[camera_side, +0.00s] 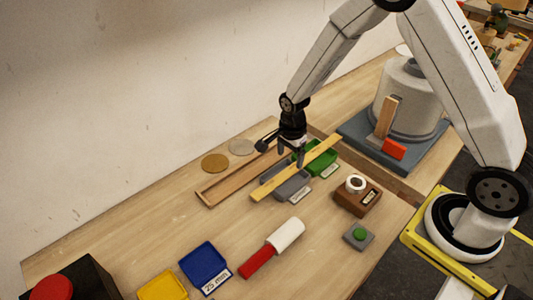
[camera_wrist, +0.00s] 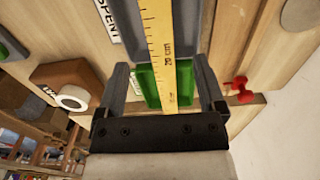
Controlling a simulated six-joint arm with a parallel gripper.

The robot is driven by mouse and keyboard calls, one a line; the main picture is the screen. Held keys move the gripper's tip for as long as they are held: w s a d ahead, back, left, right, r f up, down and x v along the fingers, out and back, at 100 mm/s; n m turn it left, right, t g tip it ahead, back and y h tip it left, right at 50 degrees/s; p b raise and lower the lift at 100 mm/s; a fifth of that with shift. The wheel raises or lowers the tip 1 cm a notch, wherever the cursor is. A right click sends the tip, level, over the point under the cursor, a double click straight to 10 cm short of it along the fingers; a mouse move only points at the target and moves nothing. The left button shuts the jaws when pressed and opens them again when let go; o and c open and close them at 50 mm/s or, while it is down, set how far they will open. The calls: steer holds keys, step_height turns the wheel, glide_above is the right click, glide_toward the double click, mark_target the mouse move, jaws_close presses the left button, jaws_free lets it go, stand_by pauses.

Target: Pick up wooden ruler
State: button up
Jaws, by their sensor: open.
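The wooden ruler (camera_side: 278,179) is a long yellow strip. In the side view it lies slantwise across the tops of a grey bin and a green bin. My gripper (camera_side: 301,156) is over its middle part, pointing down. In the wrist view the ruler (camera_wrist: 161,52), with dark markings, runs lengthwise between my two open fingers (camera_wrist: 162,82). There is a gap between the ruler and each finger. Whether the fingertips reach down to the ruler's level I cannot tell.
The grey bin (camera_side: 294,188) and green bin (camera_side: 326,162) stand under the ruler. A shallow wooden tray (camera_side: 222,188) lies to the left. A brown block with a tape roll (camera_side: 356,184) is to the right.

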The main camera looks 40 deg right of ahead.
mark_target(289, 171)
steer(key=shift+f, duration=2.5)
jaws_close()
